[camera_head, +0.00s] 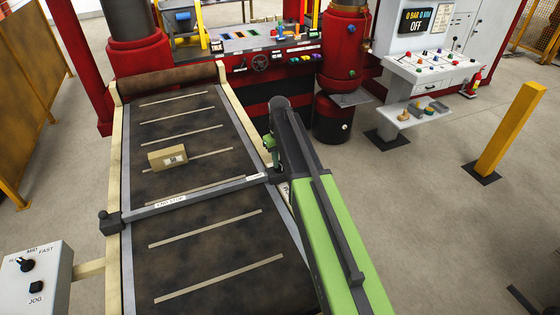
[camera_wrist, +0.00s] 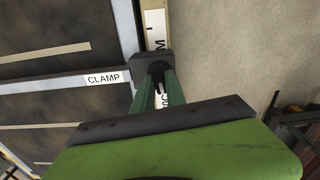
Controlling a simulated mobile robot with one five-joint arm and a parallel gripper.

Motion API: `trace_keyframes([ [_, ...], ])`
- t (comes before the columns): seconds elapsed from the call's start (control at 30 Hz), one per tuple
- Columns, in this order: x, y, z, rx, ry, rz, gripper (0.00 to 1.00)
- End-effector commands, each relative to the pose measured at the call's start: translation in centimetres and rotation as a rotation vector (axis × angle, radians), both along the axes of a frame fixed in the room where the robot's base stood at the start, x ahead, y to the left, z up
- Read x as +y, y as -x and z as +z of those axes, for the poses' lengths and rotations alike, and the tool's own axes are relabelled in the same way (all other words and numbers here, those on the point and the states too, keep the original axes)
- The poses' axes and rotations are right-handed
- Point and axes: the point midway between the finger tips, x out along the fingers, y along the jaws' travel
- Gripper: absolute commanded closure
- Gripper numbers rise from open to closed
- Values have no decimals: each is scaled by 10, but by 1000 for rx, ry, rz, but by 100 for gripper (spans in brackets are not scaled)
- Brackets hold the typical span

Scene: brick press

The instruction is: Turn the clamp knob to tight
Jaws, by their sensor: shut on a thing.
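The dark clamp knob (camera_wrist: 157,68) sits on a dark block at the right end of the end-stop bar, beside the label CLAMP (camera_wrist: 103,78). My gripper (camera_wrist: 159,84) has its two green fingers shut on the knob in the wrist view. Pale labels beside the knob are partly covered, so I cannot read its setting. In the head view my gripper (camera_head: 271,150) is at the conveyor's right rail, and my arm hides much of the knob. The bar (camera_head: 215,189), marked END STOP, crosses the conveyor.
A tan brick (camera_head: 168,158) with a pale label lies on the dark conveyor belt (camera_head: 205,245), beyond the bar. A control box (camera_head: 35,285) stands at the lower left. The red press and panels stand at the back. A yellow post (camera_head: 508,130) is at the right, with open floor before it.

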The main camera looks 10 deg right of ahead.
Motion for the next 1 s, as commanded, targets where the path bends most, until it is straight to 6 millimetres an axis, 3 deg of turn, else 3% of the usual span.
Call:
trace_keyframes([
  [0.3, 0, -1, 0, -2, -1, -119, 100],
  [0.87, 0, -1, 0, -2, 0, -145, 100],
  [0.9, 0, -1, 0, -2, 0, -145, 78],
  [1.0, 0, -1, 0, -2, 0, -144, 65],
])
